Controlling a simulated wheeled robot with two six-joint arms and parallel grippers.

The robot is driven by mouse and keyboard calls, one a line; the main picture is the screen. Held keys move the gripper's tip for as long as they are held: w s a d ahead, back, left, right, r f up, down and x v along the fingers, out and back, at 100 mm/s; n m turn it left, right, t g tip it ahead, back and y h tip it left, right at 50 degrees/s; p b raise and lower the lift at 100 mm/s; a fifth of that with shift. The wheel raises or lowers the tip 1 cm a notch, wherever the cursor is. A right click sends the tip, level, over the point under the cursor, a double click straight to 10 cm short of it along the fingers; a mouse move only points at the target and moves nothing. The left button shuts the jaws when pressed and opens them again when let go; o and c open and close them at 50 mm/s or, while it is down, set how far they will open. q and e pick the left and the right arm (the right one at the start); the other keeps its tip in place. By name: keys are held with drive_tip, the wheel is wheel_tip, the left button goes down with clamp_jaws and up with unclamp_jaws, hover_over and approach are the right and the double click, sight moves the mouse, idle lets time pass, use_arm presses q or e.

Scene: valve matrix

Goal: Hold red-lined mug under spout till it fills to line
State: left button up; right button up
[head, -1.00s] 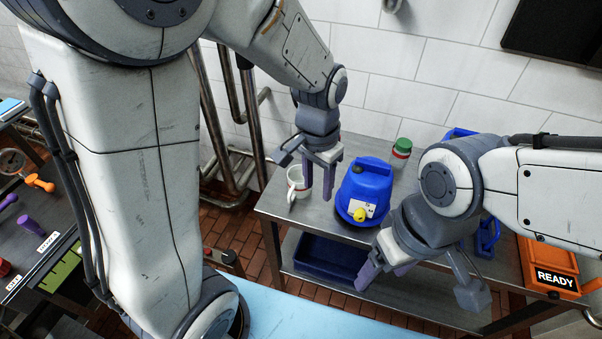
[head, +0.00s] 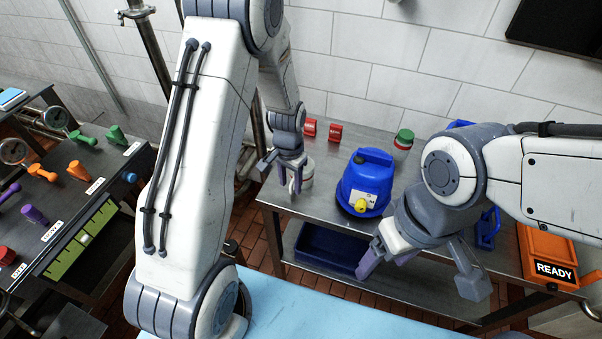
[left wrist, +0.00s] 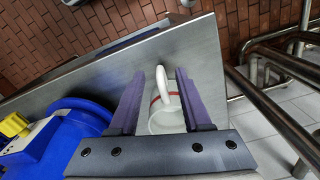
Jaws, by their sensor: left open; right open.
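The white mug (left wrist: 168,118) with a red line stands on the metal table (head: 320,208), left of the blue container. In the left wrist view it shows between my left fingers, its handle toward the top of the picture. In the head view the mug (head: 308,170) is mostly hidden behind my left gripper (head: 295,188). My left gripper (left wrist: 165,92) is open, its purple fingers on either side of the mug; contact cannot be told. The blue container (head: 366,180) has a yellow spout (head: 361,206) at its front. My right gripper (head: 382,256) is open and empty near the table's front edge.
Two red items (head: 323,129) and a green-topped can (head: 404,138) stand at the table's back. An orange READY bin (head: 552,250) is at the right. A dark blue bin (head: 325,250) sits on the lower shelf. A bench (head: 100,160) with coloured handles is at the left.

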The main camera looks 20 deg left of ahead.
use_arm(q)
drive_tip(key=shift+f, duration=1.1)
clamp_jaws()
idle(0.6)
